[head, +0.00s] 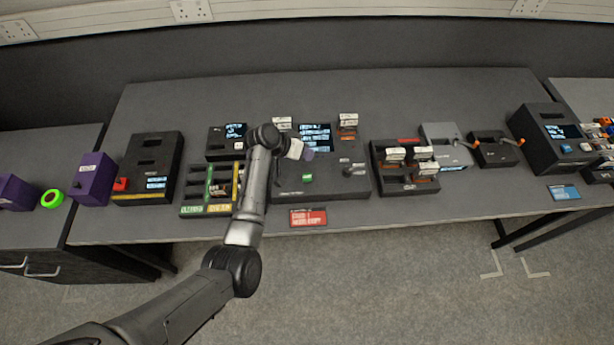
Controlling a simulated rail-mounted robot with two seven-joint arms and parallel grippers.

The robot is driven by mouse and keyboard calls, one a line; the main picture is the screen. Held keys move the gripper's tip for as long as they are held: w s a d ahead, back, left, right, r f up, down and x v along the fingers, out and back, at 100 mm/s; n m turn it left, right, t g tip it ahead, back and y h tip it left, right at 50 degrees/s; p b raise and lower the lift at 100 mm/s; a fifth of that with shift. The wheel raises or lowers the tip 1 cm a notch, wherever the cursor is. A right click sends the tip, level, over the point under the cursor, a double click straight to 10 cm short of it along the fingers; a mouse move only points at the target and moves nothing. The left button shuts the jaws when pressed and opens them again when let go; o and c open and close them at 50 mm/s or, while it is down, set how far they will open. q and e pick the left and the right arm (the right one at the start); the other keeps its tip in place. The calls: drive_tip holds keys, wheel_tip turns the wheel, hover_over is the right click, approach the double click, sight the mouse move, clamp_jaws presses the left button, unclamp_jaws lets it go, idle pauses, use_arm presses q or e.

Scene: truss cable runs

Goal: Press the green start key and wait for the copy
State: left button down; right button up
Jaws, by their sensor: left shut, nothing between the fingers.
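The green start key (307,177) sits on the front of a dark copier unit (330,188) in the middle of the table. The unit has a lit screen (315,137) at its back, with a white-and-dark module standing at each side of the screen. My left gripper (308,155) is shut and empty. It hangs over the unit, a little behind the green key in the picture and apart from it. My left arm crosses in front of the unit's left side and hides part of it. My right gripper is not in view.
A red label card (308,217) lies in front of the unit. A tray with green and yellow strips (207,209) stands left, a rack of modules (408,188) right. A black box with yellow edge (152,165) stands farther left. The table's front strip is mostly clear.

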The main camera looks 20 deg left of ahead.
use_arm(q)
drive_tip(key=b, duration=0.7)
hover_over(306, 176)
drive_tip(key=shift+f, duration=3.45)
drive_tip(key=shift+f+b, duration=0.5)
drive_tip(key=shift+f, duration=0.45)
drive_tip(key=shift+f, duration=0.1)
drive_tip(key=shift+f, duration=0.3)
